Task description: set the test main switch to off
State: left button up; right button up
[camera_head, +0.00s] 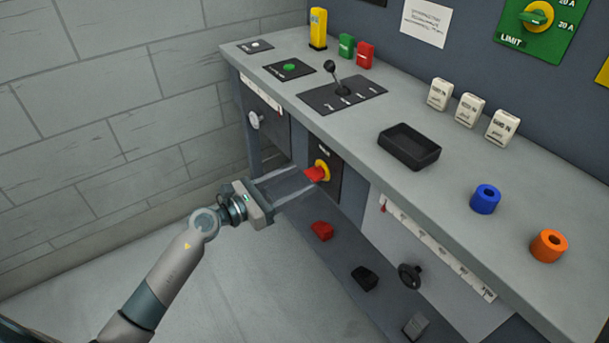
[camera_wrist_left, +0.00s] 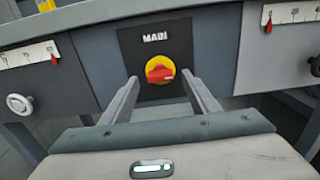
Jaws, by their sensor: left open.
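The main switch is a red handle (camera_head: 317,173) on a yellow round base, set in a black panel on the front of the bench. In the left wrist view the red handle (camera_wrist_left: 160,74) sits under a white label that seems to read MAIN, and it lies roughly sideways with a slight tilt. My left gripper (camera_head: 297,190) is open and points at the switch. In the left wrist view its two fingers (camera_wrist_left: 163,87) stand one on each side of the switch, with clear gaps. I cannot tell if the fingertips reach the handle's depth. My right gripper is not in view.
Above, the bench top holds a lever (camera_head: 335,80), a black tray (camera_head: 409,146), a blue ring (camera_head: 485,199) and an orange ring (camera_head: 548,246). Below the switch are a red block (camera_head: 322,231) and a black block (camera_head: 364,278). A slider panel with a black knob (camera_head: 410,275) stands to the right.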

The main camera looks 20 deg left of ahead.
aim_at(314, 174)
pick_arm(q)
jog(key=shift+x, duration=1.45)
jog(key=c, duration=1.1)
jog(key=shift+o, duration=0.2)
